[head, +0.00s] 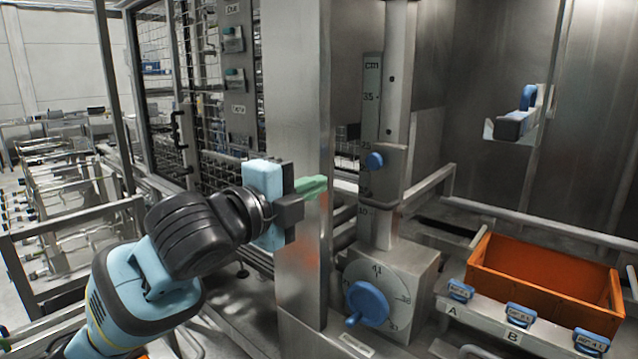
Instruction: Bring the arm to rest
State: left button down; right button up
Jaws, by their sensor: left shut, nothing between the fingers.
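My left arm comes in from the lower left. My left gripper (312,186) has green fingers that are shut with nothing between them. It points right, in front of a steel post and to the left of the upright cm scale (372,95). The gripper looks apart from the blue knob (375,160) on the scale; whether it touches the post is hard to tell. My right gripper is not in view.
A blue handwheel (367,303) sits on a dial box below the scale. An orange crate (545,275) stands at the right behind a rail with blue clips (519,314). A mesh gate (205,120) stands at the back left, with metal racks (65,200) farther left.

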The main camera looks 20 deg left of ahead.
pick_arm(q)
jog(key=shift+f, duration=0.1)
notch_tip(320, 180, down, 33)
jog(key=n+g+y, duration=0.1)
jog(key=n+g, duration=0.2)
jog(key=n, duration=0.8)
jog(key=s+a+f+n+g+y, duration=0.1)
jog(key=s+f+n+g+y, duration=0.2)
jog(key=s+f, duration=2.3)
jog(key=s+n+g, duration=0.1)
jog(key=n, duration=0.4)
jog(key=shift+a+f+n, duration=0.25)
jog(key=shift+a+n, duration=0.1)
jog(key=shift+n, duration=0.05)
